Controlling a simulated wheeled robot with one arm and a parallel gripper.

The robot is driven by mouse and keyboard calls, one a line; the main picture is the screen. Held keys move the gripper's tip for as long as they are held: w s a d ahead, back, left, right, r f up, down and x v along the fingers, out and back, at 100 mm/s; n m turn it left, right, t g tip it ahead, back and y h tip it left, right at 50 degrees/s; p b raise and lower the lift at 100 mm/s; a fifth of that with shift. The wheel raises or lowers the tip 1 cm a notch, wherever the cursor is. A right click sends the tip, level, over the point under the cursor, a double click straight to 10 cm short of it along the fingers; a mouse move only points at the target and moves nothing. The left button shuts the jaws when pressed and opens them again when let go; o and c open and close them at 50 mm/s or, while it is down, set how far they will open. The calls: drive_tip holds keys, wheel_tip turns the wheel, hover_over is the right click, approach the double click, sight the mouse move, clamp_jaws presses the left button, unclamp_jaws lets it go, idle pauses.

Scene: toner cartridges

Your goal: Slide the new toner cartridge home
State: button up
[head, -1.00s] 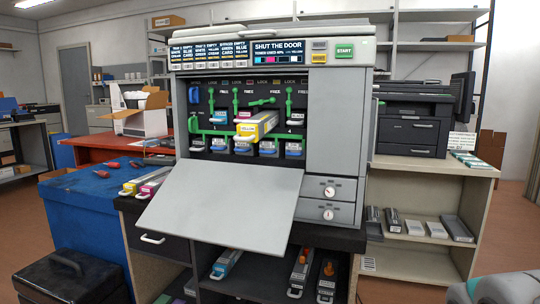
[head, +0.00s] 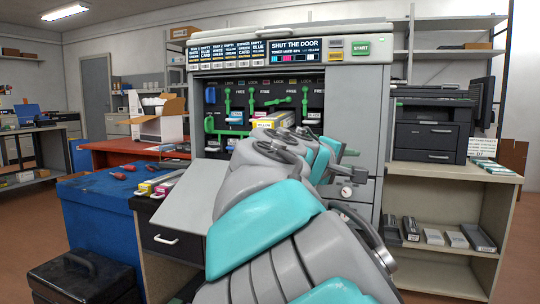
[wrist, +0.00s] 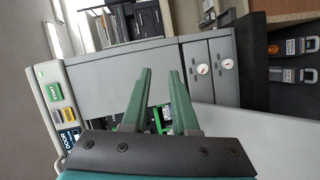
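The yellow-labelled toner cartridge (head: 270,120) sticks out of the open bay of the large grey printer (head: 352,130). My arm hides its lower part and most of the bay below it. Green levers (head: 227,101) stand in the bay; the one above the yellow cartridge lies tilted nearly flat. The grey door (head: 184,205) hangs folded down in front. My gripper (wrist: 161,72) shows in the wrist view with its two green fingers apart and nothing seen between them. It is in front of the printer, and the cartridge cannot be made out there.
A yellow and a magenta cartridge (head: 162,186) lie on the counter left of the door. The blue-covered table (head: 95,200) holds red tools. A shelf unit (head: 450,260) with several cartridges stands at right. The printer's display (head: 297,51) reads "SHUT THE DOOR".

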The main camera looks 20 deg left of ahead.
drive_tip(key=s+a+r+n+t+y+b, duration=0.1)
drive_tip(key=s+a+n+t+y, duration=0.15)
drive_tip(key=a, duration=0.95)
drive_tip(key=s+a+r+n+t+y, duration=0.1)
drive_tip(key=a+n+t+y, duration=0.2)
drive_tip(key=a, duration=0.8)
drive_tip(key=shift+n+g, duration=0.65)
drive_tip(key=shift+w+d+r+p, duration=0.1)
drive_tip(key=shift+w+r+p, duration=0.3)
drive_tip(key=shift+w, duration=1.2)
drive_tip(key=shift+w+d+r+p, duration=0.15)
drive_tip(key=shift+w+p, duration=0.3)
drive_tip(key=shift+w, duration=1.1)
drive_tip(key=shift+w+d+r+p, duration=0.1)
drive_tip(key=shift+w+r+p, duration=0.3)
drive_tip(key=shift+w, duration=1.2)
drive_tip(key=shift+f, duration=0.1)
clamp_jaws()
